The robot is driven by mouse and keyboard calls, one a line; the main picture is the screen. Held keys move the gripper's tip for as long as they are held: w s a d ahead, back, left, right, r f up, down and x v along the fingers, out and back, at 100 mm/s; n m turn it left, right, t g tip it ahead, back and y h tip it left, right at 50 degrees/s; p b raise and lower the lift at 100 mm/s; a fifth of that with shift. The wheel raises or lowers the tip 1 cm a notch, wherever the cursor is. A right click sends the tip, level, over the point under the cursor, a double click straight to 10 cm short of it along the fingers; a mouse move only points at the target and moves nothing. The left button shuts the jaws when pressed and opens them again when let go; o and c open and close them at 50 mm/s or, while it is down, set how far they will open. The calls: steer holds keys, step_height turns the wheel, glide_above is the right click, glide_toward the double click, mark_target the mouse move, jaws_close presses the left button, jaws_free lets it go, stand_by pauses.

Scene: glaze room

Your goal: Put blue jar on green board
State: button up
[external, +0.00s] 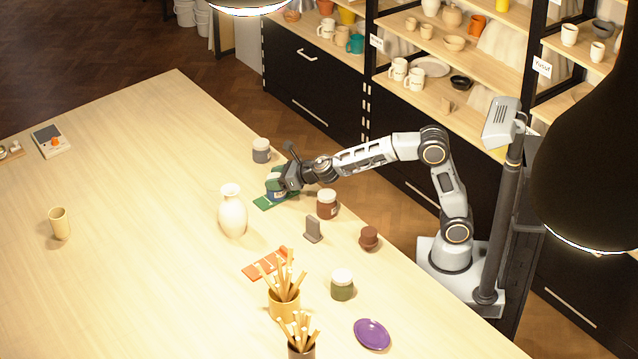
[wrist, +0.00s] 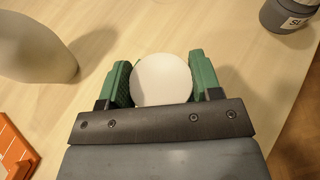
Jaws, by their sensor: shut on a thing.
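The blue jar (external: 277,194) is between the fingers of my gripper (external: 280,184), mostly hidden by them in the external view. My gripper is shut on it. In the wrist view its round white lid (wrist: 161,80) shows between the green fingers of my gripper (wrist: 161,82). I cannot tell whether the jar's base touches the board. The board is not visible in the wrist view.
A cream vase (external: 232,212) stands left of the gripper, a grey jar (external: 261,151) behind it, and a brown-red jar (external: 327,204) to its right. An orange board (external: 266,263) and a grey upright block (external: 313,230) are nearer the front. The table's left part is mostly clear.

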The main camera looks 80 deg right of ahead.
steer(key=o, duration=1.1)
steer(key=shift+o, duration=0.2)
